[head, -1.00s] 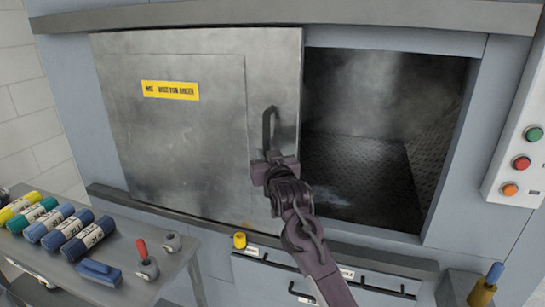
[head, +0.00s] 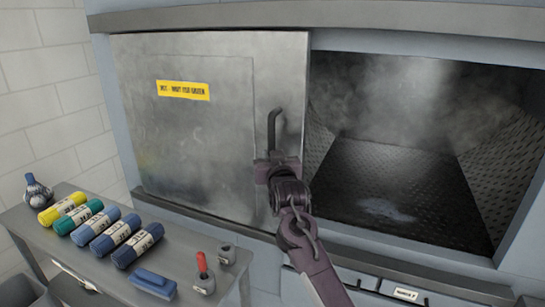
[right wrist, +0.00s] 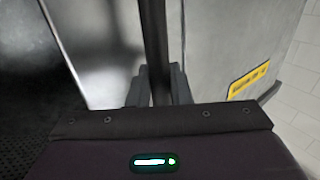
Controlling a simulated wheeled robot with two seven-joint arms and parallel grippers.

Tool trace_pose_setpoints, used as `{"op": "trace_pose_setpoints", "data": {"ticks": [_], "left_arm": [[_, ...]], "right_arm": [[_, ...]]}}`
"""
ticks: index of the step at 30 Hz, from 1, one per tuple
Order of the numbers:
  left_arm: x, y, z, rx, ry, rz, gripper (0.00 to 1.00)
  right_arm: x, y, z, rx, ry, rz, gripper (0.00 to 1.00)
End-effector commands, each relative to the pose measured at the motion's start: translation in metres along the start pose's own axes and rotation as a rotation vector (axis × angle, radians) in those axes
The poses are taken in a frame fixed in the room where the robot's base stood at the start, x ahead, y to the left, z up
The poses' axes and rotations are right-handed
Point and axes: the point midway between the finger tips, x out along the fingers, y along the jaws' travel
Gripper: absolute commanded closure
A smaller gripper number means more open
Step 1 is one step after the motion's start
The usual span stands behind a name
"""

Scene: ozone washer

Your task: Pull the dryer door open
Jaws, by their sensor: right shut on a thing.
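The dryer door (head: 200,120) is a grey metal panel with a yellow warning label (head: 183,90). It covers the left part of the dryer front, and the dark dryer opening (head: 390,170) shows wide to its right. A dark vertical handle (head: 272,128) stands near the door's right edge. My right gripper (head: 276,165) is shut on the lower part of this handle. In the right wrist view, the handle (right wrist: 154,45) runs down between the fingers (right wrist: 157,90). My left gripper is not in view.
A grey table (head: 215,275) stands at the lower left, in front of the dryer. Haze hangs inside the dryer. A labelled panel (head: 400,290) lies below the opening.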

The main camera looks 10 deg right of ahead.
Motion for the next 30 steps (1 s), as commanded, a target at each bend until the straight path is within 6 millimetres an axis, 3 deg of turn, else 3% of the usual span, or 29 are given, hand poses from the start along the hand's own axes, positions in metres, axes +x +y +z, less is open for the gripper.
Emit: {"op": "trace_pose_setpoints", "data": {"ticks": [7, 8, 12, 22, 30], "left_arm": [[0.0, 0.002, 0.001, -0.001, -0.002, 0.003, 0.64], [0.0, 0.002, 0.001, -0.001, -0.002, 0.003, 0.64], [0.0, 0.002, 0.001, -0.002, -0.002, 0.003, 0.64], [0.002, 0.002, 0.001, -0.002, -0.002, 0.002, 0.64], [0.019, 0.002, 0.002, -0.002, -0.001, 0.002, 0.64]], "right_arm": [[0.0, -0.001, -0.001, 0.001, 0.001, -0.001, 1.0], [0.0, -0.001, -0.001, 0.001, 0.001, -0.001, 0.78], [0.0, 0.0, -0.001, 0.001, 0.0, -0.001, 0.63], [-0.004, 0.0, 0.002, 0.001, 0.0, 0.0, 0.63], [-0.04, -0.001, 0.004, 0.002, 0.001, -0.001, 0.63]]}}
